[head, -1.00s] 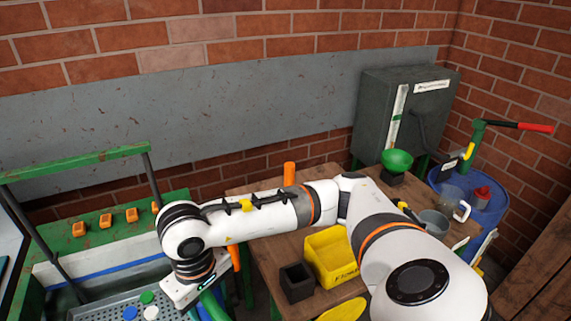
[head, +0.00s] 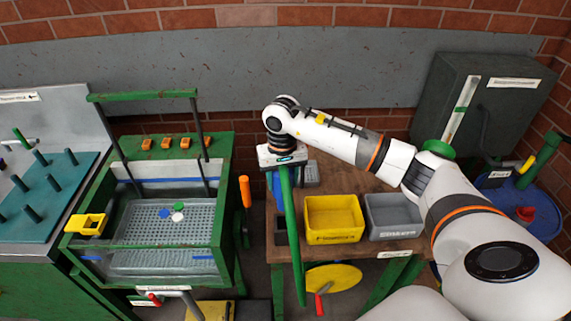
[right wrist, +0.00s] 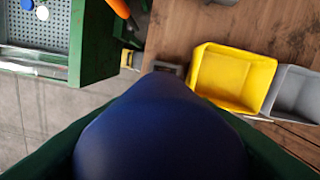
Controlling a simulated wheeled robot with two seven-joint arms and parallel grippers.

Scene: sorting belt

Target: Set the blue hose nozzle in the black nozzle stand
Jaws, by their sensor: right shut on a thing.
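The blue hose nozzle (right wrist: 160,135) fills the lower middle of the right wrist view, large and dark, between the green fingers of my right gripper (head: 288,195), which is shut on it. In the head view only a bit of blue (head: 276,183) shows beside the long green finger. The black nozzle stand (head: 281,231) is a small dark box at the table's left edge, partly hidden by that finger. It also shows in the right wrist view (right wrist: 168,67), just beyond the nozzle and partly covered by it. The nozzle appears above the stand, apart from it. My left gripper is not in view.
A yellow bin (head: 333,220) and a grey bin (head: 394,217) stand right of the stand on the wooden table. A green sorting belt frame (head: 226,185) with a perforated tray is to the left, across a gap. An orange upright handle (head: 245,191) stands in the gap.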

